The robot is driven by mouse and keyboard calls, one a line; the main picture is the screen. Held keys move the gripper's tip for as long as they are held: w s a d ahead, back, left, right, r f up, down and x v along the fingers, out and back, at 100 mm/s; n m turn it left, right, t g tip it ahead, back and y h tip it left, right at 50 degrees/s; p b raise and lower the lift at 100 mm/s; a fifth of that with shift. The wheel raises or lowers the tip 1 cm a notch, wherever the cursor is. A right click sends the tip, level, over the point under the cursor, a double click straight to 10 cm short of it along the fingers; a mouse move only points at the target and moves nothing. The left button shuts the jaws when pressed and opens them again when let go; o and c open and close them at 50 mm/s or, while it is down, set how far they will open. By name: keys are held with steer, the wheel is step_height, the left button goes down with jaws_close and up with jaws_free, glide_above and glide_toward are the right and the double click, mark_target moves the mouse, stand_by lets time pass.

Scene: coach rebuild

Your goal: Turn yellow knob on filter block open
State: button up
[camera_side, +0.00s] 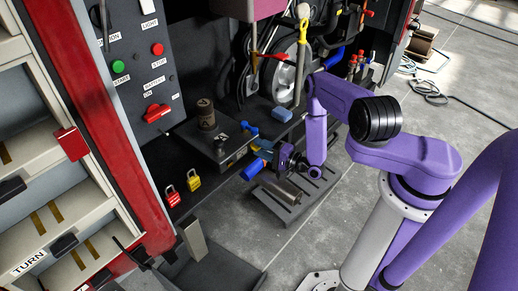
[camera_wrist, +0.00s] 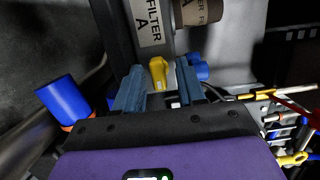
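The filter block, a dark box with a white "FILTER A" label (camera_wrist: 151,22), lies ahead of my gripper in the wrist view. It also shows in the side view as a dark block (camera_side: 205,147) with a brown canister (camera_side: 206,115) on top. The yellow knob (camera_wrist: 158,74) stands between my two blue fingers in the wrist view, pointing roughly along them. My gripper (camera_wrist: 160,88) is open, with a gap visible on both sides of the knob. In the side view my gripper (camera_side: 264,150) is at the block's right side, and the knob is hard to make out there.
A blue cylinder (camera_wrist: 62,100) is left of my fingers in the wrist view, and a blue fitting (camera_wrist: 197,66) lies close by the right finger. In the side view red (camera_side: 172,197) and yellow (camera_side: 193,181) padlocks are left of the block. A slotted dark plate (camera_side: 290,195) lies below my gripper.

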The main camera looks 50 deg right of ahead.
steer(key=shift+f, duration=0.15)
steer(key=a+v, duration=0.2)
steer(key=v, duration=0.7)
steer(key=shift+s, duration=0.15)
steer(key=shift+d, duration=0.1)
stand_by(0.4)
